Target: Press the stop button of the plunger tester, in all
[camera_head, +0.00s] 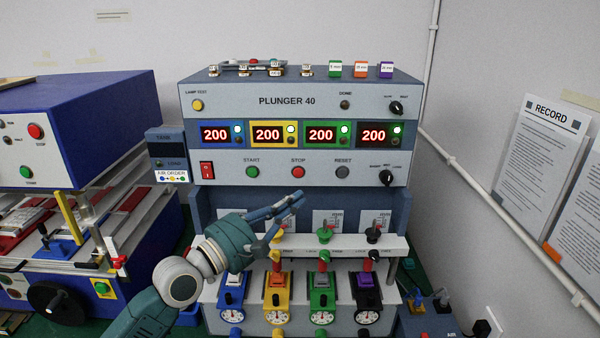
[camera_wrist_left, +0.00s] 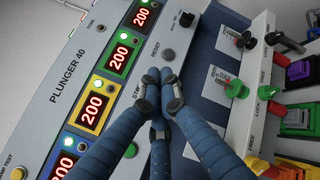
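The plunger tester (camera_head: 290,100) is a grey panel marked PLUNGER 40. Its red stop button (camera_head: 298,172) sits between the green start button (camera_head: 252,172) and the grey reset button (camera_head: 343,172). My left gripper (camera_head: 297,200) is just below the stop button, its blue fingers drawn together and empty. In the left wrist view the fingertips (camera_wrist_left: 160,80) meet in front of the panel, below the reset button (camera_wrist_left: 168,54). The stop button is hidden behind the fingers there; I cannot tell whether they touch it. My right gripper is out of view.
Four displays, each reading 200, sit above the buttons, with lit lamps beside them. Below is a white shelf (camera_head: 350,243) with coloured plungers and gauges. A blue machine (camera_head: 60,130) stands at left. A RECORD sheet (camera_head: 540,150) hangs on the right wall.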

